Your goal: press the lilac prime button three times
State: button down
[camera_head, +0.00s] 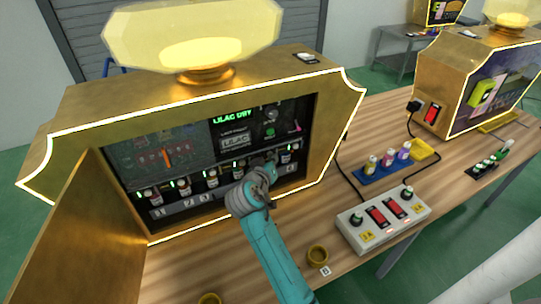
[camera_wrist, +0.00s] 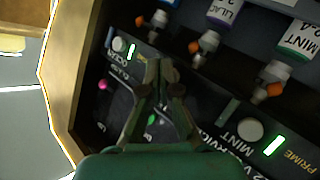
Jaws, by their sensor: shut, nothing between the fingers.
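The open gold vending machine (camera_head: 200,103) stands at left, its screen reading "LILAC DRY" (camera_head: 232,115). My gripper (camera_head: 268,165) is shut and empty, reaching into the right part of the button and bottle row. In the wrist view my gripper (camera_wrist: 158,66) points at the dark panel, between two pale round buttons. One button (camera_wrist: 250,130) sits by "MINT" and "PRIME" lettering; the other (camera_wrist: 118,44) is at upper left. No lilac prime button can be made out; my fingers cover part of the panel. A bottle marked "LILAC" (camera_wrist: 225,12) hangs beyond them. Contact cannot be told.
The machine's open door (camera_head: 85,240) stands at left. A second gold machine (camera_head: 470,75) stands behind.

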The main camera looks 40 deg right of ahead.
jog(key=shift+w, duration=0.1)
jog(key=shift+s, duration=0.2)
dwell(0.4)
jog(key=shift+s+a, duration=0.2)
jog(key=shift+s, duration=0.45)
jog(key=shift+s, duration=0.1)
jog(key=shift+s+a, duration=0.25)
jog(key=shift+s, duration=0.5)
jog(key=shift+s+a, duration=0.2)
jog(key=shift+s, duration=0.6)
jog(key=shift+s+a, duration=0.25)
jog(key=shift+s, duration=0.5)
